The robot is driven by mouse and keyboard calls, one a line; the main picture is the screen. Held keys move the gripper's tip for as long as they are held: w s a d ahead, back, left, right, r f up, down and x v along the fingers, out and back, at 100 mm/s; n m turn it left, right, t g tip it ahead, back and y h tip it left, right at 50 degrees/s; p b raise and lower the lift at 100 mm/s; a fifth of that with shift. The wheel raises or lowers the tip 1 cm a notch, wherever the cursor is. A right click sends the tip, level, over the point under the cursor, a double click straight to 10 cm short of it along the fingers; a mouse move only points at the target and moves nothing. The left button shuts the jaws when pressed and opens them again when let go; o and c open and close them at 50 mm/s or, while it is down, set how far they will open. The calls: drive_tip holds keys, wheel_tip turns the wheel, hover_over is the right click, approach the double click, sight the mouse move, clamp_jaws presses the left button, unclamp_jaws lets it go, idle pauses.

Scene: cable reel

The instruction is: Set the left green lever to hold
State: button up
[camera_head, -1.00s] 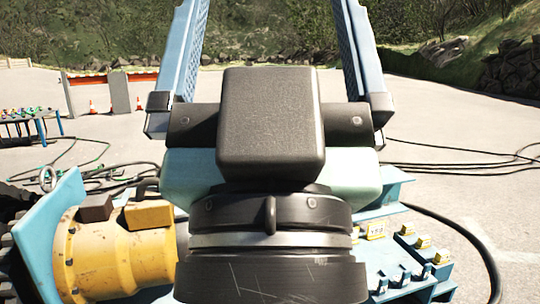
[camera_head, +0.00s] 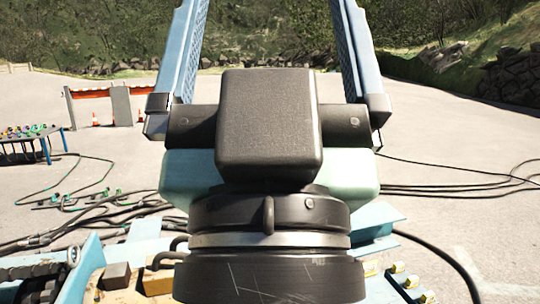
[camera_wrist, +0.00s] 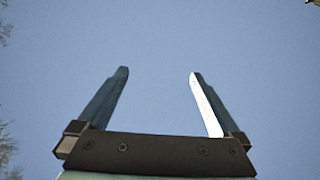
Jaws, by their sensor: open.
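My gripper (camera_wrist: 159,72) points up at plain sky in the wrist view. Its two bluish fingers stand wide apart with nothing between them. In the head view the gripper and my dark wrist fill the middle, with the fingers running up to the top edge. I cannot make out a left green lever for certain. Small green fittings (camera_head: 62,198) lie among cables on the ground at the left, too small to identify. The wrist view shows no lever. My arm hides the middle of the blue machine (camera_head: 382,242) in front.
Yellow-topped fittings (camera_head: 399,268) sit on the machine at lower right, and brown and yellow blocks (camera_head: 116,275) at lower left. A blue table (camera_head: 46,150) with coloured items stands at far left. An orange-white barrier (camera_head: 90,92) is behind it. Black cables cross the ground; open paving lies beyond.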

drive_tip(key=shift+r+p, duration=0.35)
drive_tip(key=shift+r, duration=0.55)
